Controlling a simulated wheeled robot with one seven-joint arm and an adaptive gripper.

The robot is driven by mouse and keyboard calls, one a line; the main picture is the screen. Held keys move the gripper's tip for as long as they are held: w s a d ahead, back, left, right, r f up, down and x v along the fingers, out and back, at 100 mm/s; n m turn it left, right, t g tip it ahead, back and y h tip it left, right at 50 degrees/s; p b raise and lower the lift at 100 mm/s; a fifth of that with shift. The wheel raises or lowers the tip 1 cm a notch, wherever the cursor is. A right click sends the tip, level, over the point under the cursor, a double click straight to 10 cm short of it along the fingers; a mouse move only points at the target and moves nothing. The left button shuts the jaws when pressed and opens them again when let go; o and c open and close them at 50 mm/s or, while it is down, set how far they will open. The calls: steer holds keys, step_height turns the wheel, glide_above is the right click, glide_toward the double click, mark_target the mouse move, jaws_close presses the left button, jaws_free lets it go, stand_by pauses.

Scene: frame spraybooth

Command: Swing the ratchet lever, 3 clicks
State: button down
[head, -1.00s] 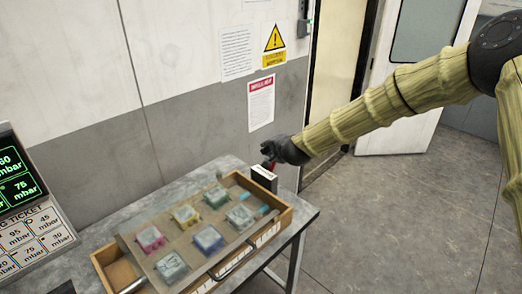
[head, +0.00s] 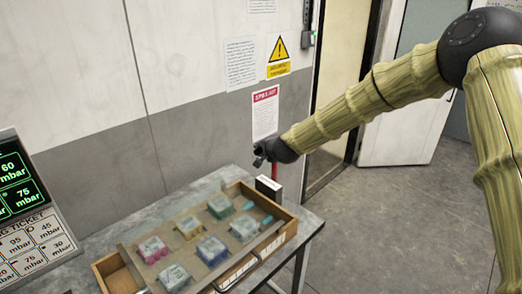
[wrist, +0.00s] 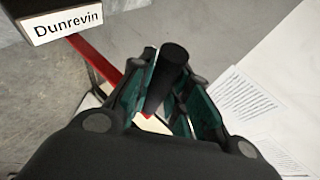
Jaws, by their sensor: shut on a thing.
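The ratchet lever is a red bar (wrist: 98,66) with a dark round grip (wrist: 172,62) in the wrist view. My gripper (wrist: 165,88) is shut on this grip, with its green-lined fingers on either side. The bar runs from beside the fingers to the upper left, near a dark box with a white label reading "Dunrevin" (wrist: 66,23). In the head view my gripper (head: 262,155) is above the dark box (head: 268,189) at the bench's far right. A short red piece of the lever (head: 275,173) shows beneath my wrist; the grip itself is hard to make out there.
A wooden tray (head: 108,268) with several coloured, clear-topped blocks lies on the grey bench (head: 205,180), left of the box. A screen and ticket board (head: 30,245) stand at the left. The wall with posters (head: 265,112) is close behind my gripper. Floor is clear at right.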

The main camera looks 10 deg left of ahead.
steer(key=shift+r, duration=0.15)
steer(key=c, duration=1.4)
jaws_free()
steer(key=shift+w+a, duration=0.1)
steer(key=shift+o, duration=0.4)
steer(key=v, duration=1.2)
steer(key=shift+f, duration=0.25)
